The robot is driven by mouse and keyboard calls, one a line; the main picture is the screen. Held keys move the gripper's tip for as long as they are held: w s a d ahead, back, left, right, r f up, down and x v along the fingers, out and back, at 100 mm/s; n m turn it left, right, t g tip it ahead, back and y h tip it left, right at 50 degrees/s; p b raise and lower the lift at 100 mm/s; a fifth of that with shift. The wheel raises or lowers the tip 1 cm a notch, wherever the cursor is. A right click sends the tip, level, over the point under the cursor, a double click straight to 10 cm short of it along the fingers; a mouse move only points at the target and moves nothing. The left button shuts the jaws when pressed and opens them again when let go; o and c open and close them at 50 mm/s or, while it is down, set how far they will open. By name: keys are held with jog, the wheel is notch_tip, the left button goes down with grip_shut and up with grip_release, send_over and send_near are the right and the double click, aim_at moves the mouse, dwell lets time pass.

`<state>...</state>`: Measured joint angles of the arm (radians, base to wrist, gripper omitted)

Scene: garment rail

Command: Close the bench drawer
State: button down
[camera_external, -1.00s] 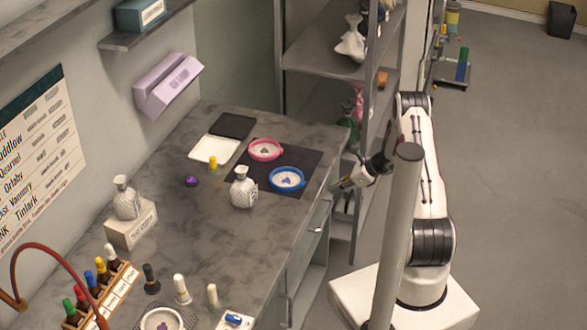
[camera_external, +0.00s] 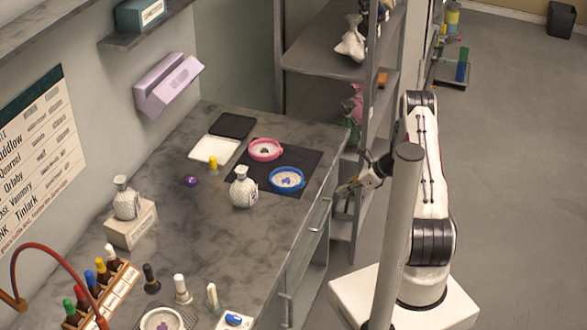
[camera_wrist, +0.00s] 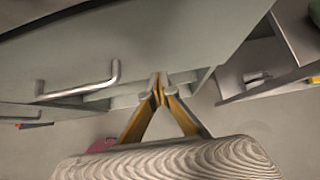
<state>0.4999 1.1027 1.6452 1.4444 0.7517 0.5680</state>
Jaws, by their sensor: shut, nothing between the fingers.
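The bench drawer is in the side of the grey bench (camera_external: 225,255). Its metal bar handle (camera_external: 320,214) shows just below the benchtop edge, and also at left in the wrist view (camera_wrist: 82,88). How far the drawer stands out is hard to tell. My gripper (camera_external: 344,189) is just off the bench side, beyond the handle in the external view and partly dark against the shelf. In the wrist view its yellow fingers (camera_wrist: 159,90) meet at the tips, shut and empty. The tips are at the pale front's lower edge, right of the handle; contact is unclear.
A grey shelf rack (camera_external: 338,67) stands close behind my gripper. A grey post (camera_external: 395,235) stands in front of my arm. Open floor lies to the right.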

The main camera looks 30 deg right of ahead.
jog(key=v, duration=1)
jog(key=shift+s+d, duration=0.3)
jog(key=shift+s, duration=0.05)
dwell(0.3)
jog(key=s+a+r+n+g, duration=0.1)
jog(key=s+a+n+g, duration=0.25)
jog(key=s+n, duration=0.35)
jog(key=s+a+r+n+t+h, duration=0.1)
jog(key=s+a+r+n+h, duration=0.1)
jog(key=s+a+r+n, duration=0.2)
jog(key=s+a+r+n+h, duration=0.2)
jog(key=s+a+r+n, duration=0.3)
jog(key=r, duration=1.2)
jog(key=s+a+r+n+t+h, duration=0.1)
jog(key=s+a+r+n, duration=0.4)
jog(key=s+r+n, duration=0.6)
jog(key=shift+s+a+t+h, duration=0.3)
jog(key=shift+s+h, duration=0.4)
jog(key=shift+s, duration=1.85)
